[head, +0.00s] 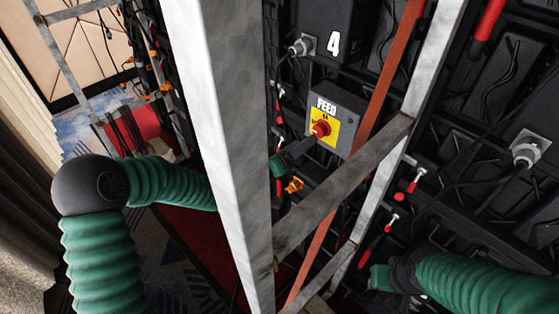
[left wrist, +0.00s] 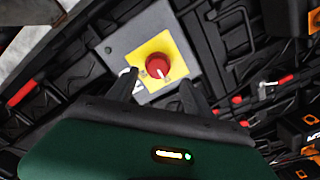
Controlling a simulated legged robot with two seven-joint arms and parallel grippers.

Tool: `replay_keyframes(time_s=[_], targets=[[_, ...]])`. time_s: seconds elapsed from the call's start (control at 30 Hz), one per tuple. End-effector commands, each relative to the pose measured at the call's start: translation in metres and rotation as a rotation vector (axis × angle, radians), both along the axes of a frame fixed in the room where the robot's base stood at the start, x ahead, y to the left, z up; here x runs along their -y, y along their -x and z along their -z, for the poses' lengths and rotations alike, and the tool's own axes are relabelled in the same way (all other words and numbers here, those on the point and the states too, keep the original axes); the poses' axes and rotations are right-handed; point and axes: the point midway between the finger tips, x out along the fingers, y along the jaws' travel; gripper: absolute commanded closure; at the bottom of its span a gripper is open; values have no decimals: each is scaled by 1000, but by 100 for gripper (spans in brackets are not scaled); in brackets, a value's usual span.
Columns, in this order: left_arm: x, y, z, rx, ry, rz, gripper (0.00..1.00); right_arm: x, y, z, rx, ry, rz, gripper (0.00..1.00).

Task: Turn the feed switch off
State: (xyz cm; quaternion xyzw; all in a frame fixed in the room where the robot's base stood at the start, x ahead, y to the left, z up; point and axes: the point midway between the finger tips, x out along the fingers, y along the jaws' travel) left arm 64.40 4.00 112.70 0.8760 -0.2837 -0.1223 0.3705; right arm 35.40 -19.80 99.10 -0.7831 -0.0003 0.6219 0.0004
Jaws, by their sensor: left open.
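The feed switch is a red rotary knob (head: 321,128) on a yellow plate, on a grey box (head: 347,112) labelled FEED. In the left wrist view the knob (left wrist: 157,64) carries a pale mark on its lower side; the setting is too small to read. My left gripper (head: 311,143) reaches in behind the pale post, in front of the box's lower left. In the left wrist view its open, empty fingers (left wrist: 160,82) are spread, with the knob just beyond and between their tips. Contact is not visible. My right arm's green end (head: 378,278) is at lower right; its fingers cannot be made out.
A wide pale metal post (head: 222,120) stands across my left forearm. A diagonal grey brace (head: 340,185) and an orange-red strip (head: 385,85) cross near the box. Black panels with cables and red-handled parts (head: 408,190) fill the right. Patterned carpet shows at lower left.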

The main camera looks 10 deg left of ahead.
Motion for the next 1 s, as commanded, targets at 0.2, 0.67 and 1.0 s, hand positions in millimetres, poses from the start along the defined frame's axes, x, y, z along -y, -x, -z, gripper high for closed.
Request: replay_keyframes(time_s=[0.2,0.67,1.0], targets=[[-39,50,2,-2,-3,-3,40,0,0,6,0,0,0,64],[-60,80,1,-2,1,0,40,0,0,7,0,0,0,64],[-61,80,15,-36,-73,-18,40,0,0,7,0,0,0,64]])
